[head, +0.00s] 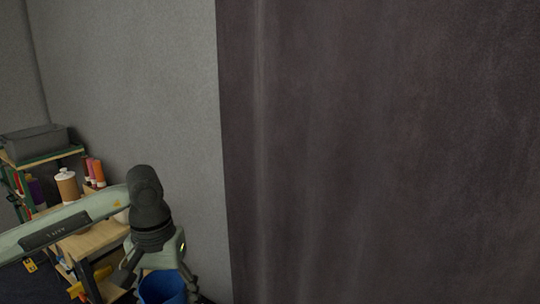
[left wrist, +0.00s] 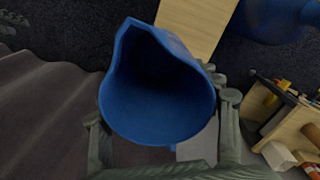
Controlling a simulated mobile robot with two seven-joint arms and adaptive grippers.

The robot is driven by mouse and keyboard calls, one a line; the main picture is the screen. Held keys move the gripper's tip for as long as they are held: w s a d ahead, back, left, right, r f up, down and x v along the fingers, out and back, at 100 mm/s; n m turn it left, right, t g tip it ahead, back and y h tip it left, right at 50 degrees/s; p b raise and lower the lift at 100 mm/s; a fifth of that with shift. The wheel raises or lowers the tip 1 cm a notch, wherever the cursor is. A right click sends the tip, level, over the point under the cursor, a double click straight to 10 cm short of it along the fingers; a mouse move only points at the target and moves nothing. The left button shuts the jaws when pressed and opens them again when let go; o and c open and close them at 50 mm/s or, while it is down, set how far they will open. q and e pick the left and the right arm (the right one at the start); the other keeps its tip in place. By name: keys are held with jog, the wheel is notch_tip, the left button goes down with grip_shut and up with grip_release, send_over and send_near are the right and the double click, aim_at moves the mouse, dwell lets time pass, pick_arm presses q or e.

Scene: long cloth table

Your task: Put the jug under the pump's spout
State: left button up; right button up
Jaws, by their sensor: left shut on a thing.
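The blue jug (head: 162,287) is at the bottom of the head view, partly cut off by the frame edge. My left gripper (head: 160,274) is shut on it, with the fingers around its sides. In the left wrist view the jug (left wrist: 158,100) fills the middle; its open mouth and pouring lip face the camera, and its inside looks empty. A rounded blue object (left wrist: 272,20) is cut off at the upper right of that view; I cannot tell what it is. No pump or spout can be made out. My right gripper is not in view.
A wooden shelf unit stands at the left, with a dark bin (head: 38,142), a tan bottle (head: 67,186) and several coloured bottles. A dark curtain (head: 380,150) covers the right side. A pale wooden surface (left wrist: 200,22) lies beyond the jug in the wrist view.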

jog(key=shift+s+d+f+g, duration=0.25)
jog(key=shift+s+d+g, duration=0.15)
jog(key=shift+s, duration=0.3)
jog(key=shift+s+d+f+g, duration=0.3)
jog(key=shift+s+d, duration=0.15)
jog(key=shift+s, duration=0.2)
